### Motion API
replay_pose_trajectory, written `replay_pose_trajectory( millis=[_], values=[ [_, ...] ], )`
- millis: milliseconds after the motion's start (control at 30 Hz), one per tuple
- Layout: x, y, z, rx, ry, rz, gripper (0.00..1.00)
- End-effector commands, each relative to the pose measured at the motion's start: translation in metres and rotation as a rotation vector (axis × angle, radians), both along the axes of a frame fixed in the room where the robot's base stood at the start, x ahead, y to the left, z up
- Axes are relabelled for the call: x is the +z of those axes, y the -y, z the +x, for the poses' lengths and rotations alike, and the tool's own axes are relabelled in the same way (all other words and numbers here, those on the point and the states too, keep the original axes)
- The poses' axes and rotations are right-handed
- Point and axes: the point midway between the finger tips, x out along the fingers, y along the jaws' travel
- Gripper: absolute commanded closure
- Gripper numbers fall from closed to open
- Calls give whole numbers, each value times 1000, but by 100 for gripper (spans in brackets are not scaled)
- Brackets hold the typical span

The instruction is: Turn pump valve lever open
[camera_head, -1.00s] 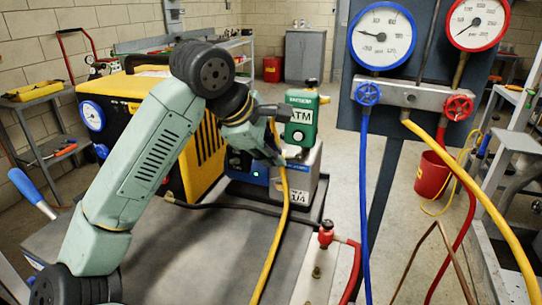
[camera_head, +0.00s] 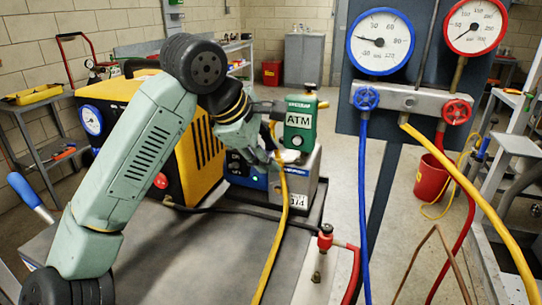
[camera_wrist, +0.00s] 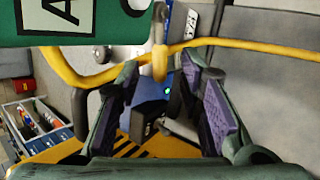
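The vacuum pump (camera_head: 305,178), a blue and grey box, stands on the bench beside the yellow machine. A green block marked ATM (camera_head: 299,130) stands above it; part of it fills the top left of the wrist view (camera_wrist: 110,28). My gripper (camera_head: 277,150) is at the pump's top, just left of the green block. In the wrist view my gripper (camera_wrist: 160,78) is open, with purple pads apart. A yellow hose (camera_head: 281,215) and a small fitting (camera_wrist: 159,30) show at the fingertips. I cannot clearly make out the valve lever; contact with the fitting is unclear.
The yellow machine (camera_head: 174,125) stands close left of my gripper. A gauge manifold (camera_head: 415,103) with blue and red knobs hangs at the right, with hoses dropping from it. A red-topped fitting (camera_head: 325,237) is at the bench's right front.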

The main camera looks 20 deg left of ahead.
Motion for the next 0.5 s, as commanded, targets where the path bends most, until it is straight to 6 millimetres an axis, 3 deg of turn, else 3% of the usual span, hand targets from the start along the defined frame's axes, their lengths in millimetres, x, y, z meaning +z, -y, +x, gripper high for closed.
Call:
replay_pose_trajectory(
  millis=[300, 500],
  values=[
    [55, -16, -37, 2, 3, 2, 66],
    [76, -22, -51, 0, 1, 0, 66]
  ],
)
